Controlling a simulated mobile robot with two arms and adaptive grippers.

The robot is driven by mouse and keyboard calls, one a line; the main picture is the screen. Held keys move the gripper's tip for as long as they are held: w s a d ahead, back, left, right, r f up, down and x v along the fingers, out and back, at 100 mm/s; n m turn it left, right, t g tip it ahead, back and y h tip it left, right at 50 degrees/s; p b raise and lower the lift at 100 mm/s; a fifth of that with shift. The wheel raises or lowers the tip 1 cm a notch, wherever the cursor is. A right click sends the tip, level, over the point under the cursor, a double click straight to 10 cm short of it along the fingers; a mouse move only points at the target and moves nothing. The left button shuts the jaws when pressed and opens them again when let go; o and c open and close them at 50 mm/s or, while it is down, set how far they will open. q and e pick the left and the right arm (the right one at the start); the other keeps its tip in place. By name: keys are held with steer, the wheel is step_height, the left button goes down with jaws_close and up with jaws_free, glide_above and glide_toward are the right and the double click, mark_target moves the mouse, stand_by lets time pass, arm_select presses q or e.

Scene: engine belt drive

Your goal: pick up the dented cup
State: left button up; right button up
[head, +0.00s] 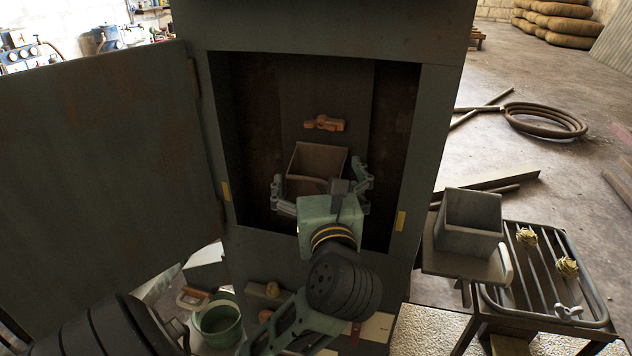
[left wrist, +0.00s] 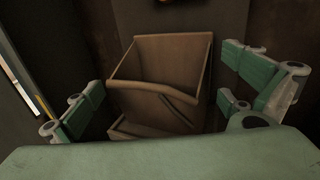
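The dented cup (head: 318,160) is a square, brown, open-topped box inside the cabinet; its near rim sags and bends. In the left wrist view the cup (left wrist: 160,85) stands upright in the middle, with a dented crease across its front. My left gripper (head: 320,182) reaches into the cabinet, its fingers spread wide on both sides of the cup. In the left wrist view the left gripper's fingers (left wrist: 163,75) show gaps to the cup's walls. The gripper's palm hides the cup's lower front. My right gripper is not in view.
The cabinet (head: 432,150) has its door (head: 100,150) swung open to the left. An orange part (head: 324,123) is behind the cup. A grey square cup (head: 470,222) stands on a stand at right, beside a metal rack (head: 590,290). A green bucket (head: 218,322) is below.

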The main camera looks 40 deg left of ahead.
arm_select(q)
steer(key=shift+w, duration=0.1)
steer(key=c, duration=1.3)
steer(key=shift+r, duration=0.15)
